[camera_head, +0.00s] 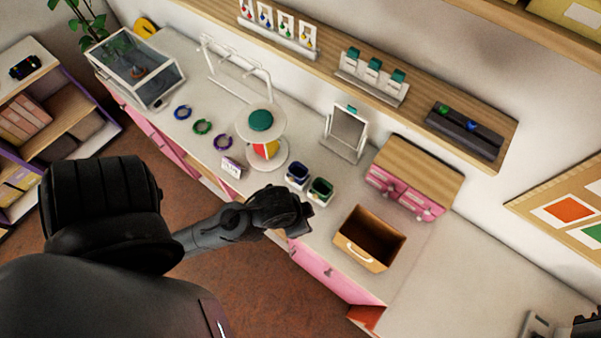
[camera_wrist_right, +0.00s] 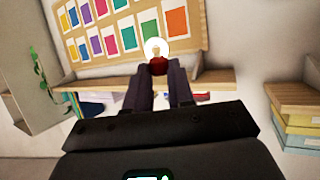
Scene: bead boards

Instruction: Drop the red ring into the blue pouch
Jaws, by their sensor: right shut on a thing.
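In the right wrist view, my right gripper (camera_wrist_right: 160,84) is shut on the red ring (camera_wrist_right: 158,66). Only a small red part shows between the fingertips, with a pale round shape (camera_wrist_right: 155,47) directly behind it. The blue pouch (camera_head: 297,175) is a small open-topped container with a pale outside, standing on the counter in the head view. A similar green pouch (camera_head: 320,190) stands just right of it. My left gripper (camera_head: 303,217) is close in front of the pouches; its fingers are too dark to tell open or shut.
A wooden open box (camera_head: 352,260) and a pink-drawer cabinet (camera_head: 455,185) stand right of the pouches. A mirror (camera_head: 347,130) and a round stand (camera_head: 262,103) are behind and left. Coloured bangles (camera_head: 202,127) lie further left. The counter at right (camera_head: 480,260) is mostly clear.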

